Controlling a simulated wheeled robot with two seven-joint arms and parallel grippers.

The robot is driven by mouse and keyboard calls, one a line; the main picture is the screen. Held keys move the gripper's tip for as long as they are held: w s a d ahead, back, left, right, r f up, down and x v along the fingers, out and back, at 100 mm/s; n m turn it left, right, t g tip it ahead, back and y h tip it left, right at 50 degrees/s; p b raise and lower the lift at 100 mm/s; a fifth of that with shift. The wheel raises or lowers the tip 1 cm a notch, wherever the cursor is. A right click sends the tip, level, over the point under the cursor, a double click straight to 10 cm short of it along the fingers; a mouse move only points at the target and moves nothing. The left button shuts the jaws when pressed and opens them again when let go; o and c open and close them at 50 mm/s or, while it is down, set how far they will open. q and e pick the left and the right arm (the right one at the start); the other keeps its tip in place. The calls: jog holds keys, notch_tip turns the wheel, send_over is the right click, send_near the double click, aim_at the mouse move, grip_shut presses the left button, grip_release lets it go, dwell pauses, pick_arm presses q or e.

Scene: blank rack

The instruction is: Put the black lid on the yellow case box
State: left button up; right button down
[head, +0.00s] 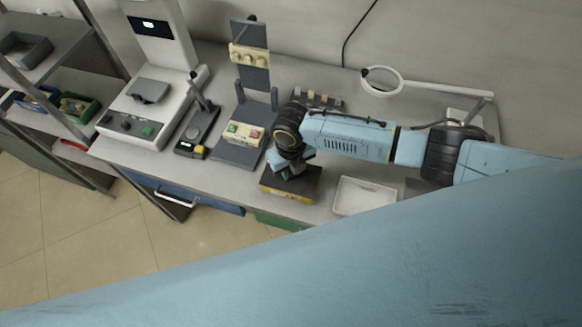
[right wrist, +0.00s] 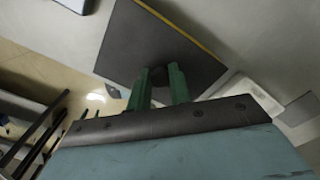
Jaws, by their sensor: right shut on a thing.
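The black lid (head: 300,178) is a flat dark plate at the front of the bench, lying over the yellow case box (head: 303,198). In the right wrist view the lid (right wrist: 135,42) fills the middle, with a thin yellow strip of the box (right wrist: 185,32) along one edge. My right gripper (head: 281,172) is above the lid. Its green fingers (right wrist: 158,78) are shut on the small dark knob on top of the lid. I cannot tell whether the lid is fully seated on the box. My left gripper is out of view.
A white tray (head: 364,196) stands just right of the box. A ring magnifier (head: 382,81) is at the back. The bench's front edge is close to the box.

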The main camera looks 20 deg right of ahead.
jog(key=shift+f, duration=0.15)
jog(key=c, duration=1.2)
grip_release()
notch_tip(320, 180, up, 14)
jog(key=shift+f, duration=0.25)
jog(key=shift+s, duration=0.1)
